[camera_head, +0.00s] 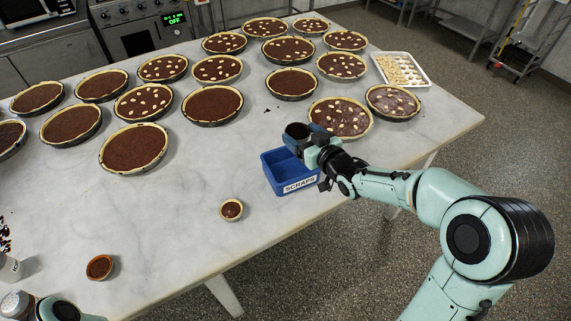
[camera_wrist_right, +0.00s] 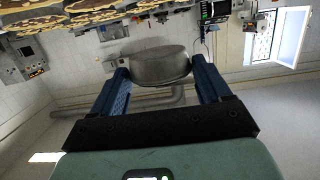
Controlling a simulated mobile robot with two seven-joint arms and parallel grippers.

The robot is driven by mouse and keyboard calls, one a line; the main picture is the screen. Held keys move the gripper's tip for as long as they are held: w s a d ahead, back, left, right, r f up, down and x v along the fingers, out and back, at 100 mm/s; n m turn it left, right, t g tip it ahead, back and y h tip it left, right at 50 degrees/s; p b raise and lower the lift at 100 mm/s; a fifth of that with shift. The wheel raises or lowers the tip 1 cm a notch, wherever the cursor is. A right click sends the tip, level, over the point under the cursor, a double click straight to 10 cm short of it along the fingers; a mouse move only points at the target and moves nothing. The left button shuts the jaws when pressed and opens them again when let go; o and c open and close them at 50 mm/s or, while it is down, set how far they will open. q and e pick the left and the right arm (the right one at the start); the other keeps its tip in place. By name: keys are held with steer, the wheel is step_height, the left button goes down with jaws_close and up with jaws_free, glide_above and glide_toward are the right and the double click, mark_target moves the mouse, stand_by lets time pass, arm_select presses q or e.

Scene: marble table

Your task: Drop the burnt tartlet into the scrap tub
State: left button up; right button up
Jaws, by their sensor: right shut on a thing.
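The dark, burnt-looking tartlet (camera_head: 297,131) is in my right gripper (camera_head: 305,139), above the back of the scrap tub. In the right wrist view, the grey underside and side of its tin (camera_wrist_right: 155,66) sit between the two blue fingers of the gripper (camera_wrist_right: 158,78). The blue scrap tub (camera_head: 274,172) has a label reading SCRAPS on its front and stands on the marble table. My gripper and wrist hide part of its right side. The visible part of its inside looks empty.
A small tartlet (camera_head: 231,210) lies left of and in front of the tub, and another (camera_head: 99,267) is at the front left. Several large tarts, one nearby (camera_head: 340,118), fill the back of the marble table (camera_head: 190,220). A white tray (camera_head: 402,69) is at the back right.

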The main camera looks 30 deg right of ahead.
steer(key=shift+s+f, duration=0.15)
steer(key=shift+f, duration=0.35)
arm_select(q)
steer(key=s+f+b, duration=0.2)
steer(key=f, duration=0.1)
steer(key=shift+s+f+b, duration=0.2)
steer(key=shift+b, duration=0.1)
arm_select(e)
step_height(320, 180, down, 4)
steer(key=shift+f, duration=0.25)
steer(key=o, duration=1)
steer(key=shift+o, duration=0.2)
arm_select(q)
steer(key=shift+s+f+b, duration=0.3)
steer(key=shift+f+b, duration=0.25)
steer(key=shift+f, duration=0.1)
arm_select(e)
steer(key=v, duration=1.3)
steer(key=shift+s+r, duration=0.15)
